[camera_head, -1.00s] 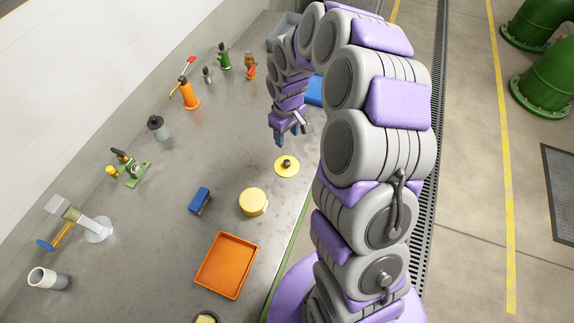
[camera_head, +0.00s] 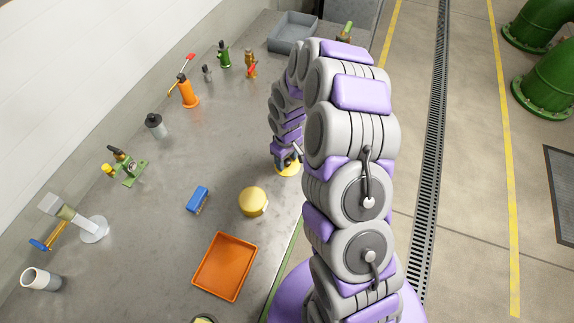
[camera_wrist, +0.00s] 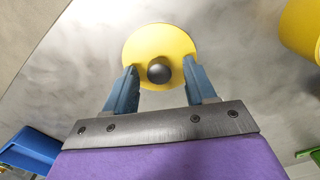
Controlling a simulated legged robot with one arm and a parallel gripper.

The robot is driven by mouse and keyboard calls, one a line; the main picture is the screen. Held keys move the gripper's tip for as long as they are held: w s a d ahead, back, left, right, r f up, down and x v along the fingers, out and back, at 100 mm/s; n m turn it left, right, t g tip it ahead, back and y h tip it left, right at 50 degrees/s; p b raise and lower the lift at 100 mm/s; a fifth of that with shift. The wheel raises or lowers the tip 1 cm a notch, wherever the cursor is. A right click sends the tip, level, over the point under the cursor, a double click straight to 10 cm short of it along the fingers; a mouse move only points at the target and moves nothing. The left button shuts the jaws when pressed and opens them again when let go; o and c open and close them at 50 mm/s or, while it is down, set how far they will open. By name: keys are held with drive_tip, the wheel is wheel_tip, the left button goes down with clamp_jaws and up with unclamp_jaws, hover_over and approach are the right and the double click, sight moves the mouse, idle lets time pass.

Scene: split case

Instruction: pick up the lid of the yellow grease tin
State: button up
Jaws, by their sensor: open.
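The lid (camera_wrist: 160,42) is a flat yellow disc with a round black knob (camera_wrist: 159,72) at its middle. It lies on the grey bench near the front edge, and in the head view its yellow rim (camera_head: 289,170) shows beneath my gripper. My gripper (camera_wrist: 158,75) is open, with its blue fingers on either side of the knob; I cannot tell whether they touch it. The yellow tin (camera_head: 253,201) stands apart from the lid, nearer the orange tray; part of it also shows at the right of the wrist view (camera_wrist: 302,28).
An orange tray (camera_head: 225,267) and a blue brush-like block (camera_head: 197,199) lie near the tin. Several bottles and tools line the wall side, including an orange can (camera_head: 187,92). A grey bin (camera_head: 292,32) stands at the far end. The bench between is mostly clear.

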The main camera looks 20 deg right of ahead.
drive_tip(key=shift+f, duration=0.1)
drive_tip(key=shift+c, duration=0.2)
clamp_jaws()
idle(0.5)
